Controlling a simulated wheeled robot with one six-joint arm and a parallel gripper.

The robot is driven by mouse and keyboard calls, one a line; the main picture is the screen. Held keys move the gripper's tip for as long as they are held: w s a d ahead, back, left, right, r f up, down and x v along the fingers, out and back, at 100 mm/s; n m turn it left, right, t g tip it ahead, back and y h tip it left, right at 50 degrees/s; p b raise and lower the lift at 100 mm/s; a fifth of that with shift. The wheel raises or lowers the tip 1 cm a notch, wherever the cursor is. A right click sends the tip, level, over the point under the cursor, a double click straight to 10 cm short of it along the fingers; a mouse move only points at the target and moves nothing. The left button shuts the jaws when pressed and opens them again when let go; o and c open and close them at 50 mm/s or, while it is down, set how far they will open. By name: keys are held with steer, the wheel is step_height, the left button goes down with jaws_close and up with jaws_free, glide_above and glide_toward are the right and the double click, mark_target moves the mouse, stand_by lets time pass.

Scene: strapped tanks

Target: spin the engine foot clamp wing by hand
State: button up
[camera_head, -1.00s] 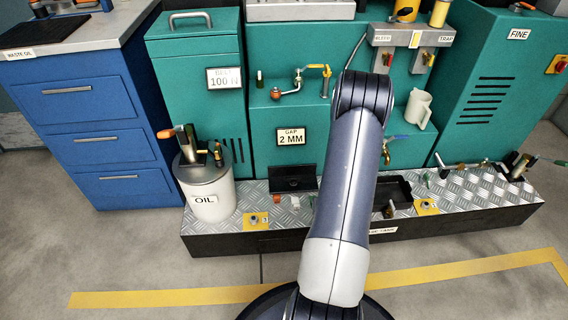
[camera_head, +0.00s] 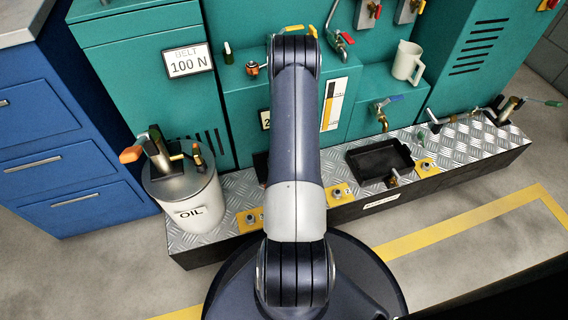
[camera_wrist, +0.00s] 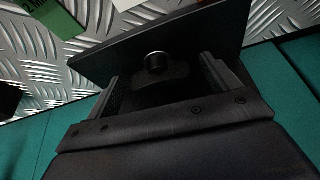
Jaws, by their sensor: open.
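In the wrist view my gripper (camera_wrist: 160,70) is open, one finger on each side. Between and beyond the fingers is a dark round knob (camera_wrist: 156,62) with a wider dark shape under it, against a black plate (camera_wrist: 205,38). I cannot tell whether this is the clamp wing, and I see no finger touching it. In the head view my arm hides the gripper. Yellow plates with small metal fittings sit on the tread-plate step: a left one (camera_head: 244,227), a middle one (camera_head: 348,199) and a right one (camera_head: 433,170).
A white oil can (camera_head: 188,208) stands at the step's left end. A black tray (camera_head: 378,160) lies on the tread-plate step (camera_head: 225,185). A brass tap (camera_head: 381,112) and a white jug (camera_head: 407,62) are behind. A green card (camera_wrist: 48,15) shows in the wrist view.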

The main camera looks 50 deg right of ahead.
steer(key=c, duration=1)
